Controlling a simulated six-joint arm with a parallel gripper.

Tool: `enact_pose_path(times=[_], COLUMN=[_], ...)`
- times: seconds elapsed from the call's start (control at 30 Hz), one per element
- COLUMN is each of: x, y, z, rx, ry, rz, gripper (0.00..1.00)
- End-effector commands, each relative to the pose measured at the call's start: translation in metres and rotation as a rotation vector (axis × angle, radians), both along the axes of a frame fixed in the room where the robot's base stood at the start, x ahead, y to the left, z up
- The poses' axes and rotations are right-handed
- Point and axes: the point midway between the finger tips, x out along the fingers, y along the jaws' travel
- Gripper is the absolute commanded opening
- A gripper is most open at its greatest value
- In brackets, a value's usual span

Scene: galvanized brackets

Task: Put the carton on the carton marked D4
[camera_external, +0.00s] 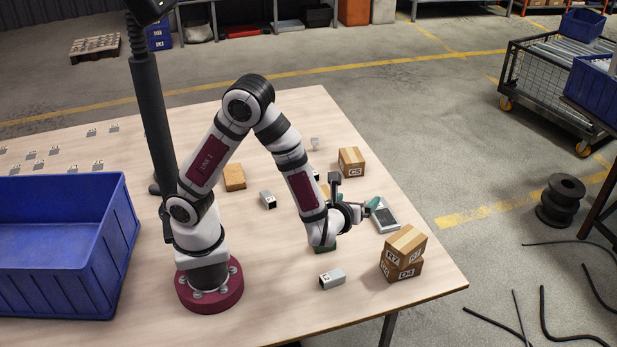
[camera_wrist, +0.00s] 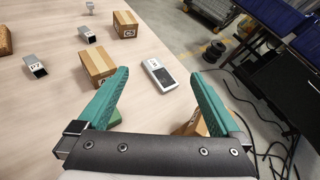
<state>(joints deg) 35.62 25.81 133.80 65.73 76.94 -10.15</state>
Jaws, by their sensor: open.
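The carton marked D4 (camera_external: 408,273) stands near the right front corner of the table. Another carton (camera_external: 405,241), its label looking like R7, rests on top of it, slightly turned. In the wrist view a stacked carton (camera_wrist: 199,127) shows low down, mostly hidden by my gripper. My gripper (camera_external: 372,204) is open and empty, beyond and to the left of the stack, apart from it. In the wrist view its teal fingers (camera_wrist: 158,76) are spread wide.
A carton marked C5 (camera_external: 351,161), a brown block (camera_external: 234,177) and a grey device (camera_external: 385,216) lie on the table. Another carton (camera_wrist: 97,66) is left of my fingers. Metal brackets (camera_external: 332,279) lie about. A blue bin (camera_external: 65,245) stands left.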

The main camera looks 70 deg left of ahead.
Motion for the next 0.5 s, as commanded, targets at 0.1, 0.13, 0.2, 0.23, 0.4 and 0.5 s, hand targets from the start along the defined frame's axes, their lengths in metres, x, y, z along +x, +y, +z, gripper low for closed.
enact_pose_path(times=[0.1, 0.13, 0.2, 0.23, 0.4, 0.5], x=[-0.096, -0.124, -0.179, -0.196, -0.237, -0.241], y=[0.094, 0.103, 0.103, 0.097, 0.056, 0.048], z=[0.044, 0.047, 0.047, 0.046, 0.045, 0.045], rx=[-0.299, -0.391, -0.612, -0.703, -1.069, -1.128], ry=[-0.090, -0.106, -0.138, -0.152, -0.196, -0.198], rz=[0.607, 0.746, 1.021, 1.113, 1.382, 1.415], gripper=[1.00, 1.00, 1.00, 1.00, 1.00, 1.00])
